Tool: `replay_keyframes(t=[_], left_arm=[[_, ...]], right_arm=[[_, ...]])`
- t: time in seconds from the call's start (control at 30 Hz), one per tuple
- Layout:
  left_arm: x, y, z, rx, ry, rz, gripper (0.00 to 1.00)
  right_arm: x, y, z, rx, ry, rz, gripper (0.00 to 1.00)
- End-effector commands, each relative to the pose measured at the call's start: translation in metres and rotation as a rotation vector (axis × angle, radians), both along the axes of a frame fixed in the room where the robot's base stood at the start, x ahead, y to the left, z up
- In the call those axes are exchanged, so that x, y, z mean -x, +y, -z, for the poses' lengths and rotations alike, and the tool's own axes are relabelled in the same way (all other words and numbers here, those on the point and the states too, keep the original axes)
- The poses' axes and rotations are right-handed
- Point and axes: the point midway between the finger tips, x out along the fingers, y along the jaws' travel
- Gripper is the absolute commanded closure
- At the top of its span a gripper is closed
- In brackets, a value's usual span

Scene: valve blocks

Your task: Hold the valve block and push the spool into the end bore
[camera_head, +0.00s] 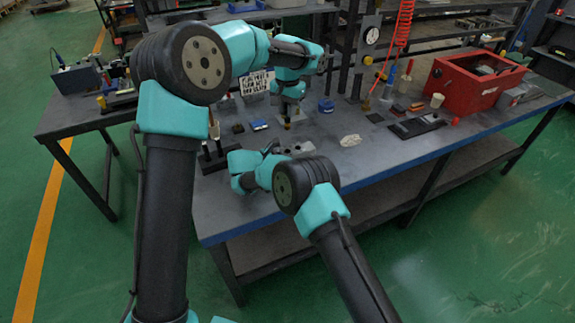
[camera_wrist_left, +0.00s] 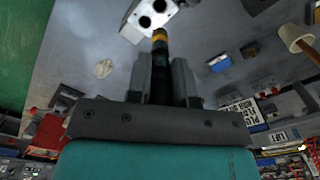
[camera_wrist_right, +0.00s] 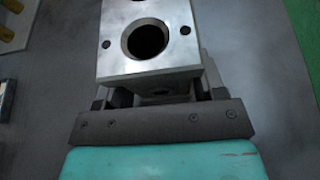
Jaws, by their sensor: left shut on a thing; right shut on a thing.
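The valve block (camera_wrist_right: 175,65) is a pale metal block with a large round bore and small holes on the face seen in the right wrist view. My right gripper (camera_wrist_right: 152,93) is shut on it from below in that view. The left wrist view shows part of the block (camera_wrist_left: 137,30) with two dark bores. My left gripper (camera_wrist_left: 161,72) is shut on the spool (camera_wrist_left: 160,50), a dark rod with a yellow-orange band near its tip. The tip is close to the block's edge; I cannot tell whether they touch. In the head view my left gripper (camera_head: 288,122) points down above the bench.
The bench (camera_head: 385,155) also holds a red crate (camera_head: 465,88), a black tray (camera_head: 417,126), a blue round part (camera_head: 326,106) and a crumpled white cloth (camera_head: 350,140). A red coiled hose (camera_head: 404,25) hangs at the back. The front strip of the bench right of the cloth is clear.

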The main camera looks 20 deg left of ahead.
Motion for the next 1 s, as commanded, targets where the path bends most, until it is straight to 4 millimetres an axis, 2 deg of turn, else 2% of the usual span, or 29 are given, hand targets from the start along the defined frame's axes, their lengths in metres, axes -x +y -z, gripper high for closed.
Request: replay_keyframes(t=[0.37, 0.7, 1.0], left_arm=[[-0.002, 0.001, 0.0, 0.001, -0.005, -0.002, 1.0], [-0.001, 0.0, 0.043, 0.001, -0.004, -0.002, 1.0], [-0.002, 0.0, 0.048, 0.001, -0.006, -0.002, 1.0]], right_arm=[[0.0, 0.0, 0.0, 0.001, 0.001, 0.0, 1.0], [0.0, 0.0, 0.0, 0.0, 0.0, 0.0, 1.0], [0.0, 0.0, 0.0, 0.001, 0.001, 0.0, 1.0]])
